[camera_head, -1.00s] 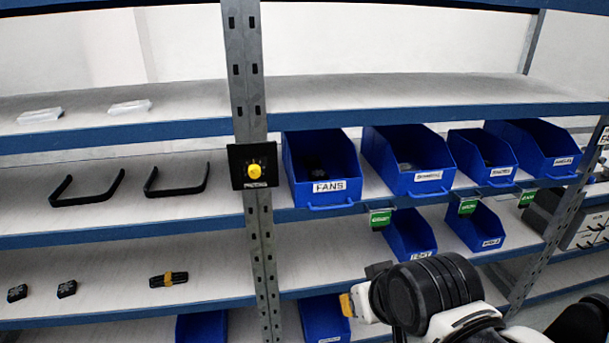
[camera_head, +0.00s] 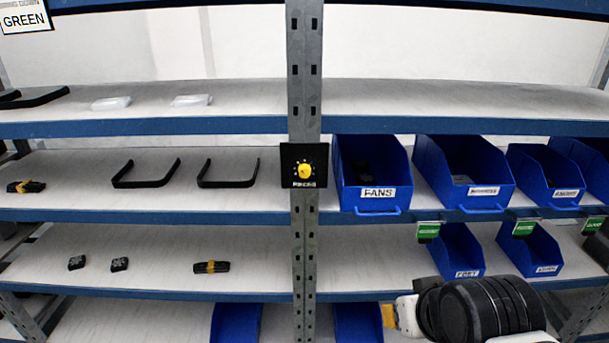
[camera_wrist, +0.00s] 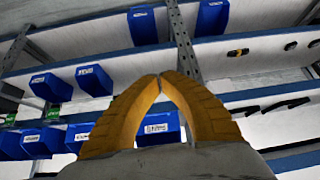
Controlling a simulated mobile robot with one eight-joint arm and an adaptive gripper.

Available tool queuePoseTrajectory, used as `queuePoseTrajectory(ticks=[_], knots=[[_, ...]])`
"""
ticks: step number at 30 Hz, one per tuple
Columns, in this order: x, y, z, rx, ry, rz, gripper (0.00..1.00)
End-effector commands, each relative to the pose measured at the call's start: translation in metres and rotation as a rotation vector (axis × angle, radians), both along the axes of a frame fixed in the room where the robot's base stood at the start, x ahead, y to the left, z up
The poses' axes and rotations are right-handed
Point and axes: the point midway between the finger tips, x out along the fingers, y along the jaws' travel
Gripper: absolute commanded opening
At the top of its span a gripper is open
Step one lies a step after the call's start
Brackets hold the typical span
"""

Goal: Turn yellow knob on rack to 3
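The yellow knob (camera_head: 305,170) sits on a black square plate (camera_head: 290,179) fixed to the grey rack post. Marks ring the knob, but its setting is too small to read. My gripper (camera_head: 388,315) shows in the head view at the lower right, well below and to the right of the knob and apart from it. In the wrist view, the two yellow fingers of my gripper (camera_wrist: 160,77) meet at their tips with nothing between them. The knob does not show in the wrist view.
The perforated post (camera_head: 305,75) stands mid-rack. A blue FANS bin (camera_head: 376,200) is just right of the knob, with more blue bins beyond. Black handles (camera_head: 228,182) lie on the shelf to the left. Green tags (camera_head: 428,231) hang from the shelf edge at right.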

Motion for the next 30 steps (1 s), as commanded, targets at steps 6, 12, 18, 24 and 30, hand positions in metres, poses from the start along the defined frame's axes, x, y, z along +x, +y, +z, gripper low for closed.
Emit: queuePoseTrajectory(ticks=[6, 12, 18, 24, 30], knots=[[0.018, -0.006, 0.003, -0.114, -0.018, 0.071, 0.50], [0.097, -0.018, 0.022, -0.613, -0.092, 0.373, 0.50], [0.187, 0.017, 0.049, -1.240, -0.176, 0.719, 0.50], [0.243, 0.094, 0.065, -1.827, -0.235, 0.971, 0.50], [0.258, 0.147, 0.067, -2.165, -0.253, 1.068, 0.50]])
